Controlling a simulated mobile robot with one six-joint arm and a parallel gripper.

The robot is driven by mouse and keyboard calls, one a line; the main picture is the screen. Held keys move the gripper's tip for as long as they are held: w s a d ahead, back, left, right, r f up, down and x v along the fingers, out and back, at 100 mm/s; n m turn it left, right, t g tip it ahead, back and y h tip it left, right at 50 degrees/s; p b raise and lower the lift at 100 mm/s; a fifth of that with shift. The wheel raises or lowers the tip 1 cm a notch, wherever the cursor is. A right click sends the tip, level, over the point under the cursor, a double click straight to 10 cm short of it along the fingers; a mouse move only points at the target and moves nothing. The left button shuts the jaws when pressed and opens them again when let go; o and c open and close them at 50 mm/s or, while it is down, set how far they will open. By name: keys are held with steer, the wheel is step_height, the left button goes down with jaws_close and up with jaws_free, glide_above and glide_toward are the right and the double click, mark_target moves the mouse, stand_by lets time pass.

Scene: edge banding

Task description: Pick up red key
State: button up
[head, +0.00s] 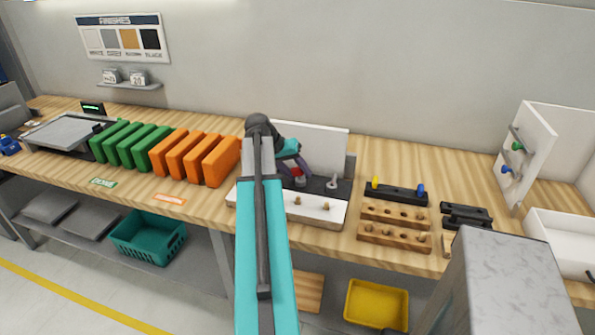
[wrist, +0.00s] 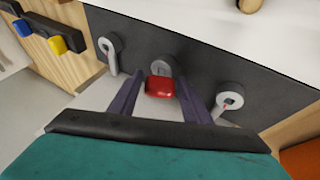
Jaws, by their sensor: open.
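The red key (wrist: 159,86) shows its red head in the wrist view, standing out from a dark panel (wrist: 170,55) between two grey keys in round sockets. In the head view the red key (head: 298,172) is small and partly hidden by my arm. My gripper (wrist: 159,92) is open, with one dark purple finger on each side of the red head. Gaps show between the fingers and the key, so it does not look gripped. In the head view my gripper (head: 297,168) is at the dark panel of the white fixture.
Grey keys stand left (wrist: 111,52) and right (wrist: 229,101) of the red one, the right one close to a finger. A black bar with yellow (head: 375,183) and blue (head: 421,189) knobs stands right of the fixture. Orange panels (head: 221,162) stand to the left.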

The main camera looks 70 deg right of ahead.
mark_target(297, 168)
steer(key=shift+f, duration=0.1)
stand_by(0.5)
steer(key=c, duration=0.9)
steer(key=shift+d+r+b, duration=0.1)
steer(key=shift+r+b, duration=0.45)
steer(key=shift+r, duration=0.95)
steer(key=shift+a+r, duration=0.2)
steer(key=shift+r, duration=0.05)
steer(key=w+a+b, duration=0.1)
steer(key=a, duration=0.4)
steer(key=w+a+r+b, duration=0.1)
steer(key=a, duration=0.4)
steer(key=w+a+b, duration=0.1)
steer(key=a, duration=0.4)
steer(key=shift+w+a+r, duration=0.2)
steer(key=shift+r, duration=0.05)
